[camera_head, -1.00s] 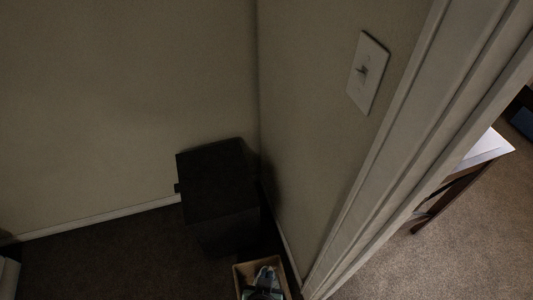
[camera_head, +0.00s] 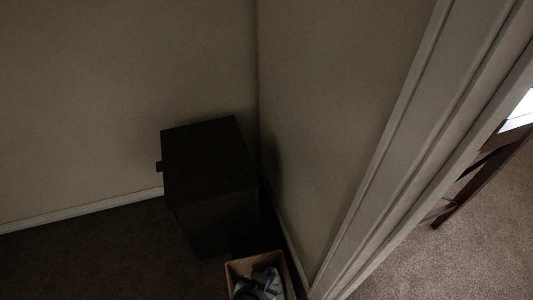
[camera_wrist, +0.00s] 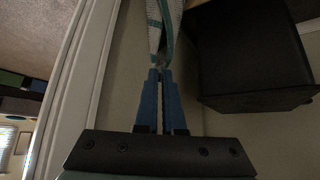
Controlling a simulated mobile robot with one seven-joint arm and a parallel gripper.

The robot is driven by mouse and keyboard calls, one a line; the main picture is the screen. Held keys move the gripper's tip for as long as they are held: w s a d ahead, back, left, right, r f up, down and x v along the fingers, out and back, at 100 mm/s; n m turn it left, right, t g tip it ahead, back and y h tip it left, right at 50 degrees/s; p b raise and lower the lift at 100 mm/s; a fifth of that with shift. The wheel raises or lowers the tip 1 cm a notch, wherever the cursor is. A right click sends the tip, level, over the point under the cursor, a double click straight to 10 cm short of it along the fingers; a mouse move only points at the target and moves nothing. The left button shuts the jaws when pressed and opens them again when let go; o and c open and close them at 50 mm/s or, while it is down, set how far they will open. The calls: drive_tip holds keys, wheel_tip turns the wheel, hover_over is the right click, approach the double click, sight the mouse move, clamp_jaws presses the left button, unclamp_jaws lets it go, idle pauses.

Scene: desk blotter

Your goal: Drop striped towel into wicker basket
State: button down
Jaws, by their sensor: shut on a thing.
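The wicker basket (camera_head: 239,265) is tan and sits on the floor at the bottom edge of the head view, partly cut off. Bluish and dark shapes show over its opening. I cannot tell whether that cloth lies in the basket or hangs above it. In the wrist view my gripper (camera_wrist: 160,74) has its blue fingers shut on the striped towel (camera_wrist: 155,38), which is white with teal bands. The towel extends away from the fingertips toward the top edge, and its far end is out of frame.
A black box-like cabinet (camera_head: 208,170) stands in the corner just behind the basket; it also shows in the wrist view (camera_wrist: 245,50). A white door frame (camera_head: 400,150) is on the right, with a dark-legged table (camera_head: 475,180) beyond. Dark carpet (camera_head: 90,260) at left is clear.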

wheel_tip(320, 180, down, 24)
drive_tip(key=w+m+g+h+b, duration=0.1)
drive_tip(key=m+h+b, duration=0.1)
drive_tip(key=b, duration=2.5)
drive_tip(key=shift+w+r+m, duration=0.25)
drive_tip(key=shift+w+m, duration=0.15)
drive_tip(key=shift+m, duration=0.5)
drive_tip(key=shift+a, duration=0.1)
unclamp_jaws()
drive_tip(key=shift+r, duration=0.15)
